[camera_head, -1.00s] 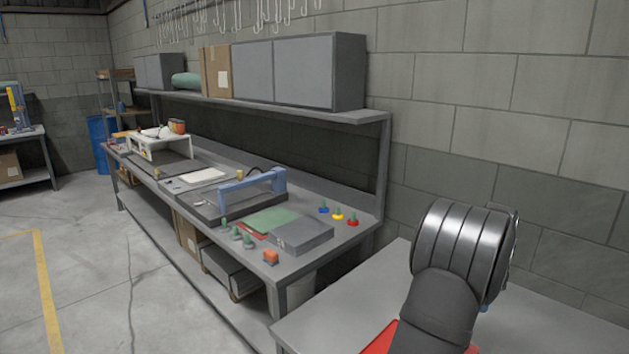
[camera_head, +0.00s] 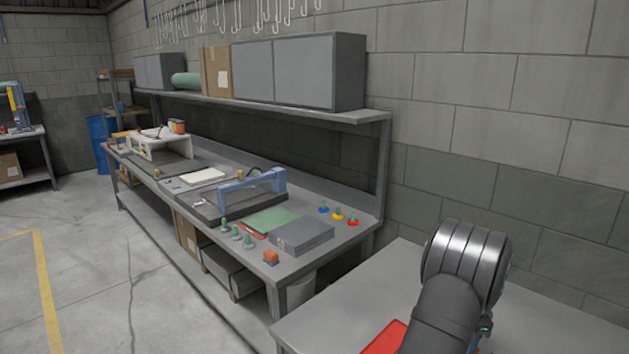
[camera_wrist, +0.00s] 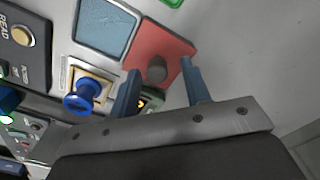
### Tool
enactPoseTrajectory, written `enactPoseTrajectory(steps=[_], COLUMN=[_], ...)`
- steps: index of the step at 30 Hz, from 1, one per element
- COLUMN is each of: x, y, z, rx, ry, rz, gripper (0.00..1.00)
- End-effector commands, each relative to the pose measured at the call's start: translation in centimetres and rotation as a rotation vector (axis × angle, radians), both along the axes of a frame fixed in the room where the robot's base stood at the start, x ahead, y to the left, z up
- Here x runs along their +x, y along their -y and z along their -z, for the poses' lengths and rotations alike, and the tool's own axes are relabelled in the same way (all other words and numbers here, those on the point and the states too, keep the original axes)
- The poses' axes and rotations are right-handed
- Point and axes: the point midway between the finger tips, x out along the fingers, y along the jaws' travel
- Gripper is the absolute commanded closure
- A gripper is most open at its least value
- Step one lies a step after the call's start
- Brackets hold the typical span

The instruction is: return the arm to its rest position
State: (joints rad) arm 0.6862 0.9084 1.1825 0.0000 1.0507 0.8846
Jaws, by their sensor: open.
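In the wrist view my gripper (camera_wrist: 160,86) is open, its two blue-grey fingers apart with nothing held between them. Beyond the fingertips is a red plate with a dark round knob (camera_wrist: 157,70); I cannot tell how far away it is. A blue knob (camera_wrist: 84,92) on a yellowish square base is left of the fingers. In the head view my arm (camera_head: 464,275) is at the lower right, in front of a grey table. The gripper itself is outside the head view.
In the wrist view a panel with a pale blue screen (camera_wrist: 105,24) and buttons fills the left. In the head view a grey workbench (camera_head: 345,222) carries tools, a grey box (camera_head: 303,237) and coloured knobs, under a shelf with cabinets.

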Motion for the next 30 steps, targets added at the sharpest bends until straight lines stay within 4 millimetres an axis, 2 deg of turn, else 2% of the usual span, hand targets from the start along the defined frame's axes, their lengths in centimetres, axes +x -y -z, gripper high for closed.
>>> enactPoseTrajectory(steps=[15,30], x=[-5.6,-5.3], y=[-5.5,-5.3], z=[-0.3,-10.7], rx=[-0.001,-0.003], ry=[0.000,0.004], rz=[0.000,0.000], gripper=[0.57,0.57])
